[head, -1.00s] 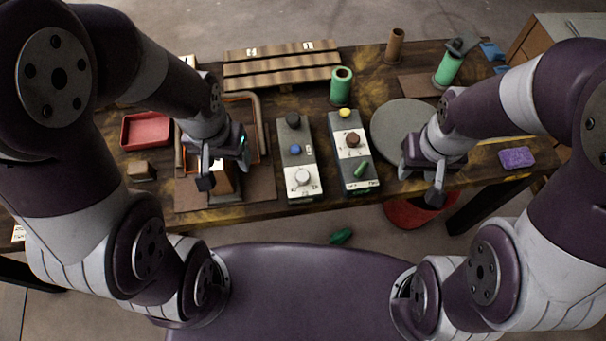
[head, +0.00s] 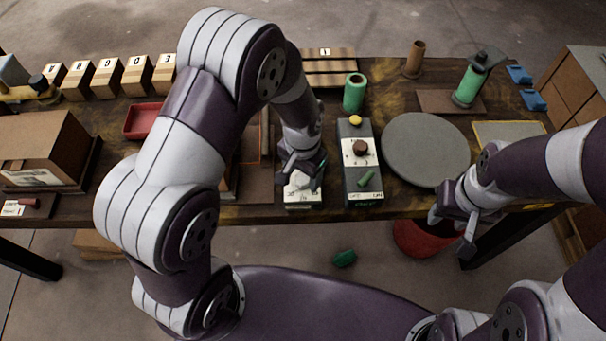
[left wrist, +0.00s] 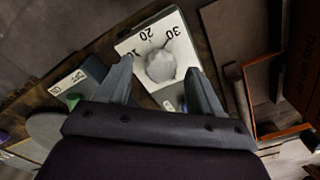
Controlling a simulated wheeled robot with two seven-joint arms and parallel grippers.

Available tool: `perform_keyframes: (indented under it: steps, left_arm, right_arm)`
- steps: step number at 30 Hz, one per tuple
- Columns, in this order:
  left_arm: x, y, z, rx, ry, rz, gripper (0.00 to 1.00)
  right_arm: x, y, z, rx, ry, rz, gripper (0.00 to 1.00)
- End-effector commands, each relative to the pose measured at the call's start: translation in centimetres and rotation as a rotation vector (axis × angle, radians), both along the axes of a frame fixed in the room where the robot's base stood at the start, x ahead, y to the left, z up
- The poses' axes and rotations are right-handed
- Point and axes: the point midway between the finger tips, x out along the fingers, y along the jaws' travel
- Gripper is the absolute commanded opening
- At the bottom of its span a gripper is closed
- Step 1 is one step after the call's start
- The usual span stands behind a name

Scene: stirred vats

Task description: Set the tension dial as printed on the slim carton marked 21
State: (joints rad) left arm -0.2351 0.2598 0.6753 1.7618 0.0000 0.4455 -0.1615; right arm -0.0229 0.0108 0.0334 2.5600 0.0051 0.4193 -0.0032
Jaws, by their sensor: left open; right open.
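The white dial knob (left wrist: 160,66) sits on a white scale plate (left wrist: 180,40) reading 10, 20 and 30. It is on the left control box, whose plate (head: 303,197) shows partly below my left gripper (head: 303,172) in the head view. My left gripper is open, pointing down over this box. In the left wrist view its fingertips (left wrist: 160,68) are either side of the knob; I cannot tell whether they touch it. The knob's pointer cannot be made out. My right gripper (head: 452,232) is open and empty by the table's front edge. I cannot pick out a carton marked 21.
A second control box (head: 350,132) with a brown knob (head: 360,147) and green lever (head: 367,178) stands close on the right. A green cylinder (head: 354,92) stands behind it. A grey disc (head: 425,150) lies further right. Lettered cartons (head: 105,80) and a large brown box (head: 42,145) are left.

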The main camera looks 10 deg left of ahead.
Motion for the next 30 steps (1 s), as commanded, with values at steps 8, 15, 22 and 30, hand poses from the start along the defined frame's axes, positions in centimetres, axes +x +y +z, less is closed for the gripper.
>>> perform_keyframes:
  steps: [8,15,22,30]
  left_arm:
    - [-0.02,0.02,-0.85,0.0,0.0,0.001,0.65]
    - [-0.01,0.01,-0.82,0.0,-0.001,0.001,0.13]
    - [-0.02,0.02,-0.77,0.0,0.0,0.008,0.09]
    - [-0.01,0.0,-0.62,0.0,0.0,0.103,0.09]
  right_arm:
    - [-0.01,0.0,-0.04,0.0,0.0,0.0,0.43]
    - [0.0,0.0,-0.05,0.0,0.0,0.0,0.43]
    - [0.0,0.0,0.02,0.0,0.0,0.0,0.43]
    - [0.0,0.0,0.76,0.0,0.0,0.0,0.43]
